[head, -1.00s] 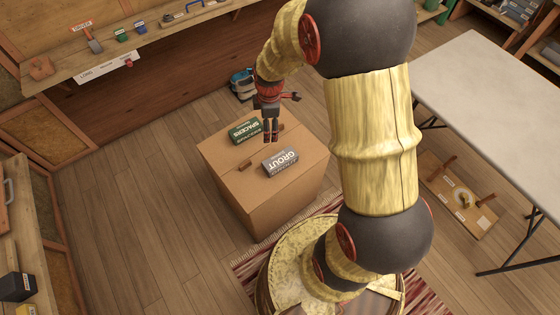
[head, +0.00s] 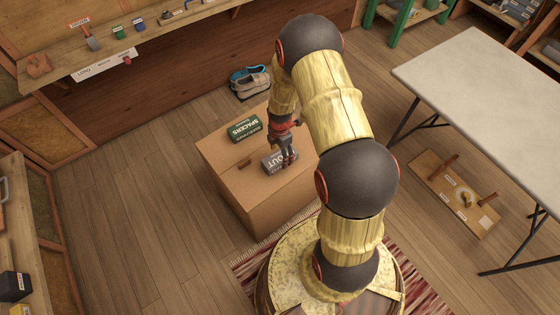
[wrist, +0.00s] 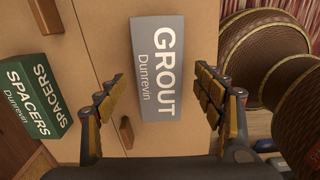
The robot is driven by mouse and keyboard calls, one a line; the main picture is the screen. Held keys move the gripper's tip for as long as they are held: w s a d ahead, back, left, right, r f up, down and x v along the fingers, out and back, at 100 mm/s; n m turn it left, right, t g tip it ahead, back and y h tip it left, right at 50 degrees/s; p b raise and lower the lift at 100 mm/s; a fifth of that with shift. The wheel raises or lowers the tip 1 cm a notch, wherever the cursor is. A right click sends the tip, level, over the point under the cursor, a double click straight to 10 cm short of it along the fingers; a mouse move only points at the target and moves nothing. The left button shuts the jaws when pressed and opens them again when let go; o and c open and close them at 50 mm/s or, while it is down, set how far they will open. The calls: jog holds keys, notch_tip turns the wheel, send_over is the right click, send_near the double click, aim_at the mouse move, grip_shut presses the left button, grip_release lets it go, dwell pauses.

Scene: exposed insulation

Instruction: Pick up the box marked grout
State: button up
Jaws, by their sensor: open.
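Nothing is held. I cannot tell how far the fingertips are above the cardboard.
A green spacers box (head: 244,128) lies on the cardboard box, left of the grout box. A grey table (head: 490,95) is at right, a wall shelf (head: 150,32) at upper left. Wooden floor at left is clear.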

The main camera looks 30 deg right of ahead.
aim_at(280, 156)
notch_tip(280, 156, down, 3)
jog(key=shift+b, duration=0.4)
jog(key=shift+r, duration=0.1)
jog(key=shift+w, duration=0.1)
jog(key=c, duration=1.7)
